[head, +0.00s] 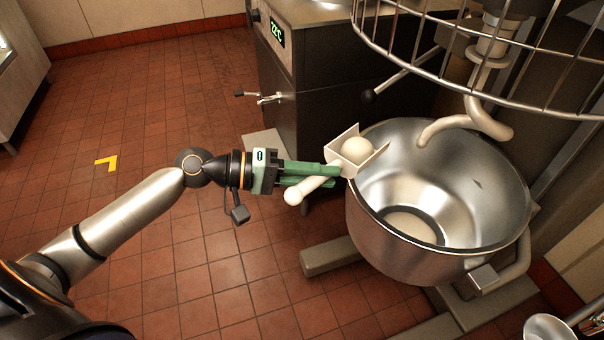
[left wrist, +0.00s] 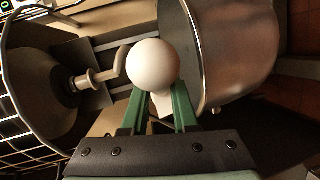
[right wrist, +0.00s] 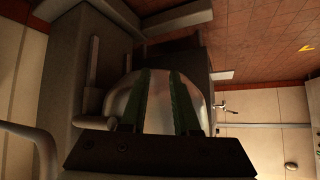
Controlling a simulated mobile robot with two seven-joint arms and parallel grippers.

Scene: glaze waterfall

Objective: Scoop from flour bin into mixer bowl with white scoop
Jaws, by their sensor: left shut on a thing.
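My left gripper (head: 335,175) is shut on the handle of the white scoop (head: 336,155). The scoop is at the left rim of the steel mixer bowl (head: 440,262), with a rounded pale mound in it. The handle's round white end fills the middle of the left wrist view (left wrist: 153,65). A pale round patch lies at the bowl's bottom; I cannot tell if it is flour. My right gripper (right wrist: 160,75) is open and empty in the right wrist view, its fingers in front of a rounded metal surface. I see no flour bin.
The mixer's pale curved hook (head: 470,120) hangs over the bowl, and the wire guard (head: 480,85) is above it. A dark cabinet with a display (head: 277,31) stands behind. Tiled floor (head: 150,230) is open to the left.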

